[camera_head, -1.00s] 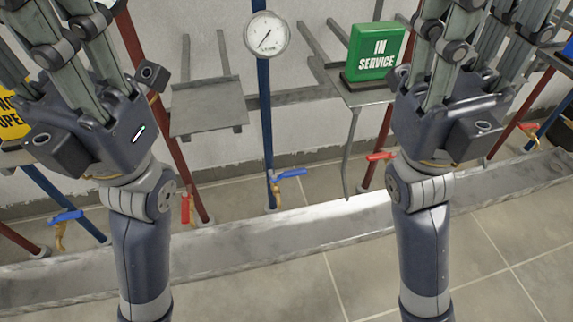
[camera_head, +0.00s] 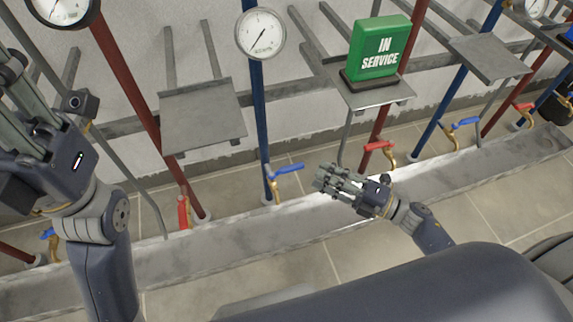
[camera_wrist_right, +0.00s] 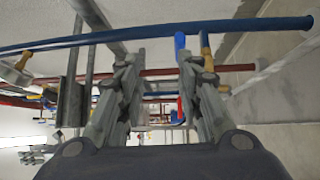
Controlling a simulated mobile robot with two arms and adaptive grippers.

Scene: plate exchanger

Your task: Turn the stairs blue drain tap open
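A blue-handled tap (camera_head: 287,169) with a brass spout sits low on the middle blue pipe, its handle sticking out sideways to the right. My right gripper (camera_head: 322,178) is just right of and slightly below that handle, apart from it in the head view. In the right wrist view my right gripper (camera_wrist_right: 160,75) has its fingers spread and holds nothing. A blue handle (camera_wrist_right: 180,50) shows there close to the right finger; I cannot tell whether they touch. My left gripper (camera_head: 8,85) is at the left edge, its fingertips partly cut off. No label reading "stairs" is legible.
Other blue taps are at right (camera_head: 465,123) and far left (camera_head: 48,233). Red taps (camera_head: 379,147) stand between. A green IN SERVICE sign (camera_head: 377,47) rests on a bracket shelf. A gauge (camera_head: 260,34) tops the middle blue pipe. A metal trough (camera_head: 235,240) runs along the floor.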

